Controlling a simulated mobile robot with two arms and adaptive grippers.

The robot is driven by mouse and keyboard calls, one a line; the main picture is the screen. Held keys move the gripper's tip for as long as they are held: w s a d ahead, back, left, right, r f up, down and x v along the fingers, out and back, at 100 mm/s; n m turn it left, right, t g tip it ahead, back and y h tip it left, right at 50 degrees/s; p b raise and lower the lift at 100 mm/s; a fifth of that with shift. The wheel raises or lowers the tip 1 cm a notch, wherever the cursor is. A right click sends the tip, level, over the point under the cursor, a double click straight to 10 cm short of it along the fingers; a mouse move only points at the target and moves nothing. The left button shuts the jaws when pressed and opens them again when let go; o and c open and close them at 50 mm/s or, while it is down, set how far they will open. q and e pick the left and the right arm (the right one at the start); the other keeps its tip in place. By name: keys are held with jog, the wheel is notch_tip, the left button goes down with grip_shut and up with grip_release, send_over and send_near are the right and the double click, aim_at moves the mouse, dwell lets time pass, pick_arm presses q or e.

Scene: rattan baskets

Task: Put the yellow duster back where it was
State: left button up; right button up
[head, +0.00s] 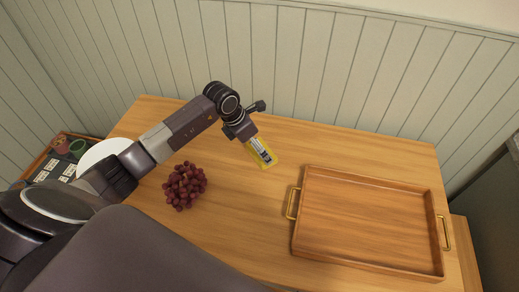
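The yellow duster (264,155) appears as a small yellow, flat-looking item with a pale, dark-marked middle, above or on the wooden table near its centre. My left gripper (248,138) is at the duster's upper-left end, pointing down towards it. The arm's end hides that end of the duster, so I cannot tell whether the fingers are closed on it, or whether it is lifted or resting. My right gripper is not in view.
A wooden tray (298,232) with brass handles stands empty on the table's right. Red grapes (185,186) lie left of centre. A white plate (97,152) shows at the left, partly behind my arm. Bare table (240,215) lies between grapes and tray. A panelled wall (330,70) stands behind.

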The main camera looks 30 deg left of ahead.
pick_arm(q)
jog(key=b+v, duration=0.1)
jog(key=v, duration=0.8)
jog(key=shift+r+b, duration=0.2)
jog(key=shift+b, duration=0.2)
